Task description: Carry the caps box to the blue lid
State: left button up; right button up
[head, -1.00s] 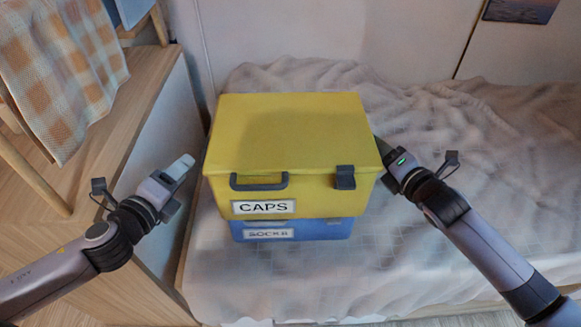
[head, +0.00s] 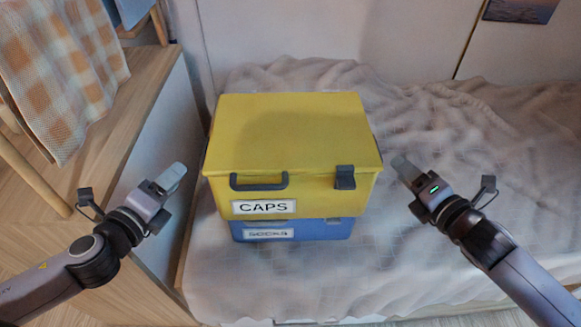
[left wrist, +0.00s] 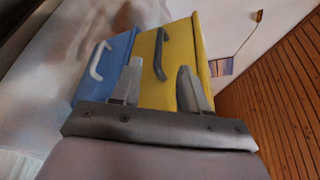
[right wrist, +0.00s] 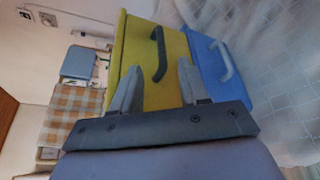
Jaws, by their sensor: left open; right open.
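The yellow caps box (head: 290,190), lid shut, sits upright on the blue socks box (head: 342,229) on the bed. The top of the blue box is hidden under it; I see no separate blue lid. My left gripper (head: 173,178) is open and empty, apart from the box's left side. My right gripper (head: 406,170) is open and empty, a little off its right side. The left wrist view shows the yellow side (left wrist: 182,60) with a dark side handle (left wrist: 159,55). The right wrist view shows the other yellow side (right wrist: 135,45) and dark handle (right wrist: 160,55).
The bed's crumpled pale blanket (head: 480,130) is bare to the right of the boxes. A wooden cabinet (head: 140,110) stands close on the left, with a checked cloth (head: 60,85) over a wooden frame. A wall (head: 290,45) closes the back.

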jog(key=shift+v, duration=1.7)
pick_arm(q)
jog(key=s+d+f+n+g+y+p, duration=0.1)
jog(key=s+f+n+g+p, duration=0.1)
jog(key=s+f+n, duration=0.5)
jog(key=s+d+f+n+g+y+p, duration=0.1)
jog(key=s+f+n, duration=0.6)
jog(key=n, duration=1.1)
jog(key=shift+s+d+f+g+p, duration=0.35)
jog(key=shift+s+d+g+p, duration=0.35)
jog(key=shift+s, duration=0.5)
pick_arm(e)
jog(key=s+a+f+m+g+h, duration=0.1)
jog(key=s+f+m+g, duration=0.1)
jog(key=s+f+m, duration=0.5)
jog(key=s+a+f+m+g+h, duration=0.1)
jog(key=s+f+m, duration=0.6)
jog(key=m, duration=1.2)
jog(key=s+g+h, duration=0.1)
jog(key=s, duration=0.1)
jog(key=shift+s+a+f+m+h, duration=0.3)
jog(key=shift+s+a+f, duration=0.1)
pick_arm(q)
jog(key=shift+w+d, duration=0.15)
jog(key=shift+d, duration=0.05)
pick_arm(e)
jog(key=shift+d, duration=0.1)
